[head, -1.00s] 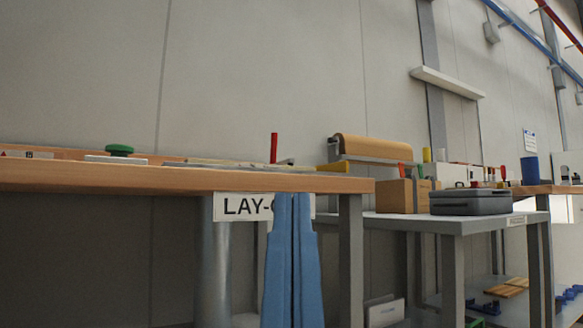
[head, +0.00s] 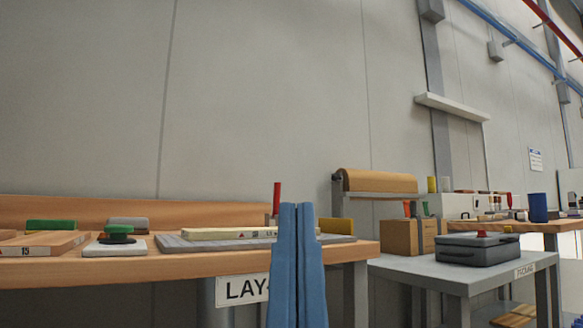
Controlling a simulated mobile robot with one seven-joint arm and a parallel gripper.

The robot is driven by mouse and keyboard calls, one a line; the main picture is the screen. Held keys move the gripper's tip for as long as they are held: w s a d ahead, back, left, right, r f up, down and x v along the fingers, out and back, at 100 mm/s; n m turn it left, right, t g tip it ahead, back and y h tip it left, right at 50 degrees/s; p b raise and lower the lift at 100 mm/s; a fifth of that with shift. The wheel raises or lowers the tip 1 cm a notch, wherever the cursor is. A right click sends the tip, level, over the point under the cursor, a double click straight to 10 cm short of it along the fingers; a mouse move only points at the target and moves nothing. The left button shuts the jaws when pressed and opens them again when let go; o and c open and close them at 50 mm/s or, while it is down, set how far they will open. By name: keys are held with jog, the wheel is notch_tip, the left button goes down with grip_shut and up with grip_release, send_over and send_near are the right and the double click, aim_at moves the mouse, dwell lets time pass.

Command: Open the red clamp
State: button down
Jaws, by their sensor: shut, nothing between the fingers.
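The red clamp shows in the head view as an upright red handle (head: 277,198) at the right part of the wooden bench (head: 110,268). A small grey-brown part shows at its foot; the rest of its base is hidden behind my gripper. It stands beside a pale board (head: 225,233) lying on a grey slab (head: 190,245). My gripper (head: 297,206) is two blue fingers pointing up, pressed together and empty. It is in front of the bench edge in the picture, its tips just right of the red handle. I cannot tell how far apart they are in depth.
A green knob (head: 118,233) on a white plate and wooden blocks (head: 40,244) lie at the left of the bench. A yellow piece (head: 336,225) is right of the gripper. A grey table (head: 400,268) with a dark case (head: 477,250) stands to the right.

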notch_tip(320, 180, up, 20)
jog(key=p, duration=1.7)
jog(key=shift+f, duration=0.1)
jog(key=shift+w, duration=0.1)
